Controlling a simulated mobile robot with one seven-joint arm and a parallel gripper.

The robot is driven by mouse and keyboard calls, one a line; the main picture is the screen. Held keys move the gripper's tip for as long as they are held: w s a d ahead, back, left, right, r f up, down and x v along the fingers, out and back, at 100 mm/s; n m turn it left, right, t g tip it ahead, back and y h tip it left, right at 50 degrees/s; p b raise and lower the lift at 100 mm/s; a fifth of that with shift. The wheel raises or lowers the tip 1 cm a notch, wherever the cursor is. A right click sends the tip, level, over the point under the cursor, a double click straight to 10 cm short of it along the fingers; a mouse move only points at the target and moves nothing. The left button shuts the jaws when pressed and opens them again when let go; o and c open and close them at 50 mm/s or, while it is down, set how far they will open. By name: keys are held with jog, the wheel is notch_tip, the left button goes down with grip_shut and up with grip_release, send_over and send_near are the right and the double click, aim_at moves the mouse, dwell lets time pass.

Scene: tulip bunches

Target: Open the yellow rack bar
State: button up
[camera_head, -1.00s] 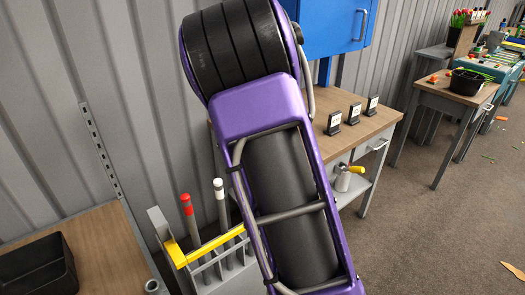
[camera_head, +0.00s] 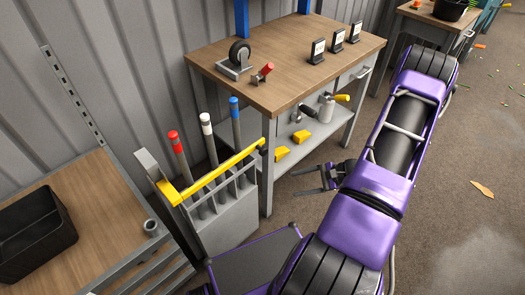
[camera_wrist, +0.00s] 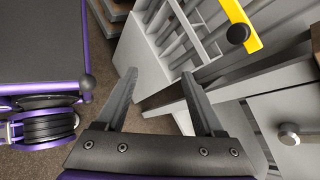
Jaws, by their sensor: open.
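The yellow rack bar (camera_head: 215,174) lies across the top front of a grey rack (camera_head: 228,222) in the head view. Tools with red, white and blue tops stand in the rack behind the bar. In the wrist view the bar (camera_wrist: 241,22) shows at the top right, with a dark round knob (camera_wrist: 238,33) at its end. My gripper (camera_head: 312,178) is open and empty, to the right of the rack and apart from the bar. In the wrist view its two fingers (camera_wrist: 160,95) point towards the rack's side, below the bar.
A wooden workbench (camera_head: 290,85) with a caster wheel (camera_head: 238,56), a red-topped tool and black card stands is behind the rack. Yellow blocks (camera_head: 290,145) lie on its lower shelf. A wooden table (camera_head: 75,225) with a black bin (camera_head: 35,232) is at left. Open floor lies at right.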

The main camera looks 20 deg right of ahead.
jog(key=s+a+m+t, duration=0.2)
jog(key=m+t, duration=0.2)
jog(key=m, duration=0.1)
jog(key=m+t+h, duration=0.3)
jog(key=m+t, duration=0.3)
jog(key=m, duration=0.2)
send_near(265, 153)
jog(key=b+x, duration=0.1)
jog(key=x, duration=0.9)
jog(key=shift+w+a+r, duration=0.1)
jog(key=shift+w+r, duration=0.05)
jog(key=shift+w, duration=0.25)
grip_shut()
